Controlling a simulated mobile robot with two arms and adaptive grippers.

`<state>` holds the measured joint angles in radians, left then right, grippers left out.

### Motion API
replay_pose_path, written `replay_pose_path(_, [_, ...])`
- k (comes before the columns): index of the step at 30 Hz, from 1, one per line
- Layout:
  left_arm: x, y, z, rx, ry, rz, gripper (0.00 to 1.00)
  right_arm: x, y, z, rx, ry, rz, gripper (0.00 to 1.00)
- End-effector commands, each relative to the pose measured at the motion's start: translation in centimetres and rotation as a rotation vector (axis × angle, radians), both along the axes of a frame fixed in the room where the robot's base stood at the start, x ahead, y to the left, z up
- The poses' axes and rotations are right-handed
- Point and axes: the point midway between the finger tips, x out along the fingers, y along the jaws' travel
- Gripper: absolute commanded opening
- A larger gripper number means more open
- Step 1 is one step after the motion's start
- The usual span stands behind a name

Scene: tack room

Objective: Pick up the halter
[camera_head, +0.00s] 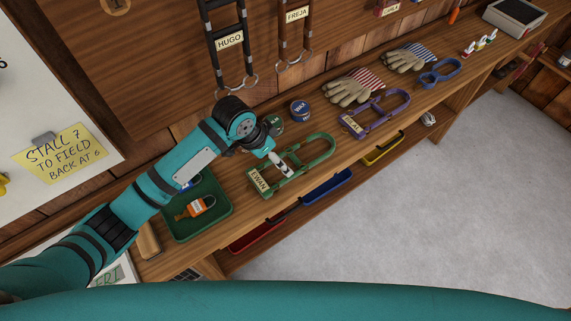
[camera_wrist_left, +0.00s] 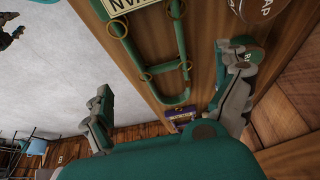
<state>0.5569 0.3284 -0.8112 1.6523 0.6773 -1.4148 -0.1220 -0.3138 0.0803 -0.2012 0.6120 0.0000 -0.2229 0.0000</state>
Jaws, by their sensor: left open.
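A green halter (camera_head: 318,148) with a name plate reading EWAN (camera_head: 259,180) lies on the wooden shelf. My left gripper (camera_head: 277,158) is above it, near the plate end, and hides part of it. In the left wrist view the green halter (camera_wrist_left: 152,50) shows gold rings, and its far end lies between the spread, empty fingers of my left gripper (camera_wrist_left: 172,80). I cannot tell whether they touch it. A purple halter (camera_head: 388,103) and a blue halter (camera_head: 440,72) lie farther right. Two more halters hang on the wall, labelled HUGO (camera_head: 229,41) and FREJA (camera_head: 297,15).
A blue WAX tin (camera_head: 300,110) and striped gloves (camera_head: 352,86) stand behind. Red (camera_head: 257,236), blue (camera_head: 328,187) and yellow (camera_head: 384,148) bins sit below. Grey floor is clear.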

Motion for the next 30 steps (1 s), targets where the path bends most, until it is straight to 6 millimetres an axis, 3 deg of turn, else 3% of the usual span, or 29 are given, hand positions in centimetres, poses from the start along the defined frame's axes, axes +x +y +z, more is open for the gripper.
replay_pose_path(3, [0.4, -0.6, -1.7, 0.001, 0.001, 0.0, 1.0, 0.8, -0.1, 0.1, -0.001, -0.011, 0.001, 0.4])
replay_pose_path(9, [0.7, -1.0, -2.8, -0.001, -0.001, 0.0, 1.0, 2.2, 0.0, 0.3, 0.001, -0.034, 0.001, 0.4])
replay_pose_path(18, [1.6, -2.4, -6.6, 0.001, 0.001, 0.0, 1.0, 2.1, 0.0, 0.7, 0.001, -0.033, 0.0, 0.4])
replay_pose_path(30, [1.8, -2.6, -7.4, 0.001, -0.002, 0.0, 1.0, 1.5, 0.0, 0.7, 0.001, -0.022, -0.001, 0.4])
